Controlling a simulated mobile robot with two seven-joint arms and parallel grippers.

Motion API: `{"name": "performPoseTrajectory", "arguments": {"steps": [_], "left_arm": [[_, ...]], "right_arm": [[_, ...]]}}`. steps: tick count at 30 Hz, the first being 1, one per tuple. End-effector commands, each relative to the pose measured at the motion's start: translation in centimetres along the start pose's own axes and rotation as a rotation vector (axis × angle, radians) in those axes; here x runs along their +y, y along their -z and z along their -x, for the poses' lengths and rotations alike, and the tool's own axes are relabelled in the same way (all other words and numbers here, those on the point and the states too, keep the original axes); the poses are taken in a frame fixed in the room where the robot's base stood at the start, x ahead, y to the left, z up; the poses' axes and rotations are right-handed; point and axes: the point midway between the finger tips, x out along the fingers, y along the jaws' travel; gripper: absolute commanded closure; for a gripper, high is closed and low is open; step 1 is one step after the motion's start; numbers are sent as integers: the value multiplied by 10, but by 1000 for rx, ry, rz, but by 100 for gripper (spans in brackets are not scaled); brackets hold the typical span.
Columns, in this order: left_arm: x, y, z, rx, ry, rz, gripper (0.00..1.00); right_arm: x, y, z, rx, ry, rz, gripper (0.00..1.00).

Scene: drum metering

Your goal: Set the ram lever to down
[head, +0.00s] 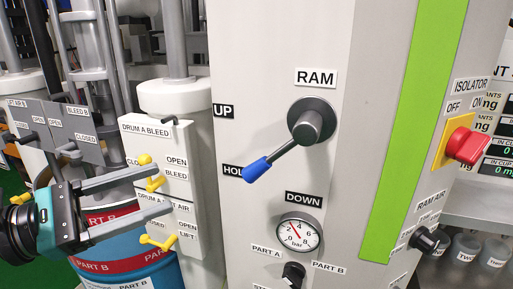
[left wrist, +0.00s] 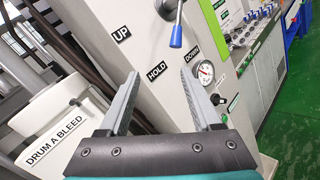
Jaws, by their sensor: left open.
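The ram lever (head: 283,151) has a dark round hub and a blue-tipped handle on the grey panel under the RAM label. Its blue tip points down and left, beside the HOLD label (head: 232,171). The UP label (head: 223,111) is above that and the DOWN label (head: 303,199) is below and to the right. In the left wrist view the lever (left wrist: 176,37) shows at the top, beyond the fingers. My left gripper (head: 166,190) is open and empty, left of the lever and apart from it. It also shows in the left wrist view (left wrist: 160,76). My right gripper is not in view.
A pressure gauge (head: 298,235) sits below DOWN, with a black knob (head: 293,272) under it. The Drum A bleed panel (head: 182,220) with yellow valve handles stands behind my left fingers. A red isolator switch (head: 466,145) is at the right. The panel face around the lever is clear.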

Motion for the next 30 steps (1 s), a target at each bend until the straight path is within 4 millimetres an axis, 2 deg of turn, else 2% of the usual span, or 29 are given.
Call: {"name": "performPoseTrajectory", "arguments": {"steps": [1, 5, 11, 30], "left_arm": [[-8, -14, -3, 5, 39, -69, 35], [-21, -26, -6, 10, 89, -164, 35], [-22, -27, -14, 9, 95, -175, 35], [-25, -27, -60, 8, 90, -169, 35]], "right_arm": [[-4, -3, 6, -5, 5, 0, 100], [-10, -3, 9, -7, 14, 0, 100], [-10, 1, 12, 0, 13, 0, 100], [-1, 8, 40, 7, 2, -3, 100]]}}
